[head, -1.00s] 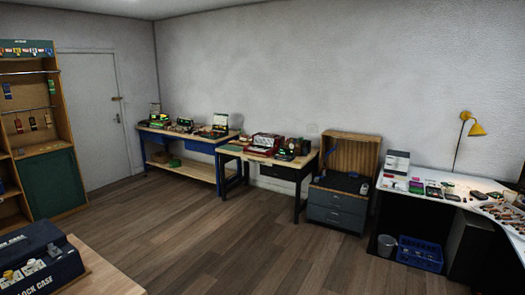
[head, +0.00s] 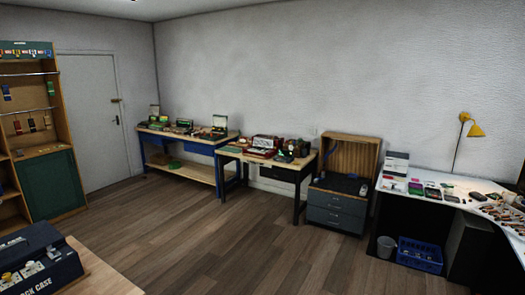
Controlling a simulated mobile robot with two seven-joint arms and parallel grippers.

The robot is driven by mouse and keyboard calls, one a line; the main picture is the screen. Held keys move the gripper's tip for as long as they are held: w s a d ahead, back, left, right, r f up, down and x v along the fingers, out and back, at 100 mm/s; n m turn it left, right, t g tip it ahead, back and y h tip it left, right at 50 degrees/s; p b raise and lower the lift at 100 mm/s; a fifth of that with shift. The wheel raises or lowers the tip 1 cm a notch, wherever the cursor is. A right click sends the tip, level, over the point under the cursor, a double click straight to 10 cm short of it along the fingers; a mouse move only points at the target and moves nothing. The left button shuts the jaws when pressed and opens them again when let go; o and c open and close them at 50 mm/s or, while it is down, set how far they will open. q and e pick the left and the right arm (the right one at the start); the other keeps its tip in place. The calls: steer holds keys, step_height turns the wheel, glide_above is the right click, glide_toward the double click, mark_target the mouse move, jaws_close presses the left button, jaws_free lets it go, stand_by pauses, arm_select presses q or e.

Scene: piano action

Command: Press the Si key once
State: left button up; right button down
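No piano, keyboard or Si key can be made out in the head view. Neither of my grippers shows in the picture. A red boxy device (head: 264,146) stands on the middle table by the back wall, but it is too small to tell what it is.
A wooden table with a dark case (head: 40,266) is at the near left. A shelf unit (head: 47,185) and a door (head: 95,118) are behind it. A blue workbench (head: 205,146), a grey drawer unit (head: 336,212) and a white desk (head: 420,187) line the wall. The floor (head: 220,245) is clear.

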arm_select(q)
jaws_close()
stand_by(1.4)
